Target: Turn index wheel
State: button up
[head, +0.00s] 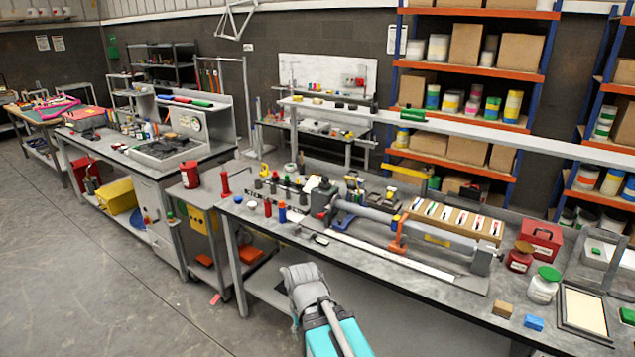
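I cannot clearly pick out the index wheel. My arm, grey and teal, rises from the bottom edge. Its grey end, my gripper (300,278), is in front of the bench's front edge, apart from the jig as far as I can see. Its fingers cannot be made out.
The grey main bench (437,292) holds small bottles, a tray of cards (455,220), a red box (540,238), jars and sponges. A second bench with a gauge panel (192,122) stands left. Shelves (470,70) stand behind. The floor (100,270) at left is clear.

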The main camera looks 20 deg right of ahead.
aim_at(324, 184)
jog(key=z, duration=0.1)
jog(key=i, duration=0.95)
jog(key=u, duration=0.05)
